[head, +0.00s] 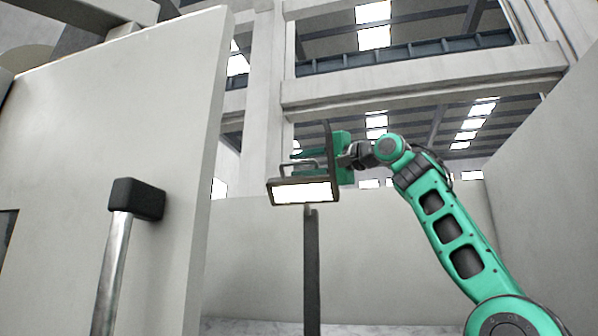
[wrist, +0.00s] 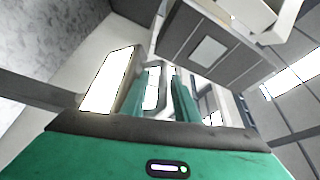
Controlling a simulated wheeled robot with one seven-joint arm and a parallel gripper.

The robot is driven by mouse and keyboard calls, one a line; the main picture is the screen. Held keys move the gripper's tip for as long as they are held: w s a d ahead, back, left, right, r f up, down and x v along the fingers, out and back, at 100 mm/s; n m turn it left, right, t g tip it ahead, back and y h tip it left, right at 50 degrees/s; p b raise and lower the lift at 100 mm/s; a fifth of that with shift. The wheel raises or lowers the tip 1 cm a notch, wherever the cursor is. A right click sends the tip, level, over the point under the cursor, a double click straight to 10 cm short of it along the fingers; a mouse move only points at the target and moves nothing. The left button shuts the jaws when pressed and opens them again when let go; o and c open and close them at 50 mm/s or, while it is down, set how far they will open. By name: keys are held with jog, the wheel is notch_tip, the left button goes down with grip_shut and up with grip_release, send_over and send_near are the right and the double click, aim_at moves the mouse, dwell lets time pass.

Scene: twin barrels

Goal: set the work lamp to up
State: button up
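The work lamp (head: 303,192) is a flat, lit rectangular panel in a dark frame on top of a dark post (head: 311,270). Its bright face is turned toward the head camera, and a thin handle (head: 296,164) stands above its frame. My gripper (head: 306,155) reaches in from the right, with its green fingers at the handle. In the wrist view the lit lamp face (wrist: 108,82) is left of my two green fingers (wrist: 168,98). The fingers are close together, with a pale tube between or beside them. I cannot tell whether they grip the handle.
A large pale panel (head: 110,150) with a black-capped metal bar (head: 136,200) fills the left. A low pale wall (head: 400,250) runs behind the lamp, and another wall (head: 545,180) rises at the right. Concrete beams and windows are above.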

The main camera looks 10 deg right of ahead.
jog(key=shift+d, duration=0.1)
jog(key=shift+s+d, duration=0.5)
jog(key=shift+d, duration=0.05)
jog(key=shift+s+d+f, duration=0.15)
jog(key=shift+s+d, duration=0.3)
jog(key=v, duration=0.7)
jog(key=shift+s+d, duration=0.2)
jog(key=shift+f, duration=0.15)
